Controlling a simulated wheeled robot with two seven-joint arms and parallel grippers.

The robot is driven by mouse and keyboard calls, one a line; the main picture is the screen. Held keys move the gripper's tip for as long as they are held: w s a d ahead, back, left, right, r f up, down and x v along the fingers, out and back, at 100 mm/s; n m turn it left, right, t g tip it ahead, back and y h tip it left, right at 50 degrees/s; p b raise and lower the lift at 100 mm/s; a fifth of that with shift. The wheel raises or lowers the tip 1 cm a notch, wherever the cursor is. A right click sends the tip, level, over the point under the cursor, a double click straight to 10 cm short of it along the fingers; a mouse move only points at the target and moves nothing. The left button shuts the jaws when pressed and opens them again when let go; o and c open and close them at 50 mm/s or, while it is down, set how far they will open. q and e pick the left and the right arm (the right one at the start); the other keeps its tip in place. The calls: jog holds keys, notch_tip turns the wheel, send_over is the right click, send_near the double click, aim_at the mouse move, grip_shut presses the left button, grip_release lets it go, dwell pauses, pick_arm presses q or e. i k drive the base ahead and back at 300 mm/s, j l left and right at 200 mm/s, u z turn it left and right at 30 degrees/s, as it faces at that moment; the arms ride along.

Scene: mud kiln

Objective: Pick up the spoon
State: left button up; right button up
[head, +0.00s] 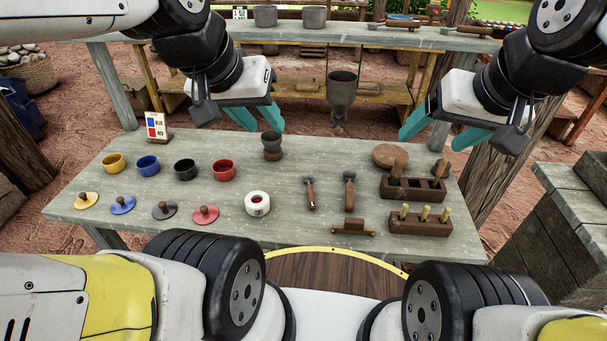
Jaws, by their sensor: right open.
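Two small dark tools with handles lie side by side mid-table, a left one (310,193) and a right one (349,190). I cannot tell whether either is the spoon. My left gripper (267,130) is in the air over the table's far edge, near a dark cup on a brown base (272,146). Its teal fingers are apart with nothing between them. My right gripper (428,145) is open and empty, above the table's far right part near a round wooden piece (390,155).
A back shelf (340,38) stands behind. Grey blocks (575,225) are at the right.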

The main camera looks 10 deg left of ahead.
aim_at(307, 180)
jog(key=u, duration=1.6)
jog(key=z, duration=1.3)
jog(key=k+j+u, duration=0.3)
jog(key=i+j, duration=0.05)
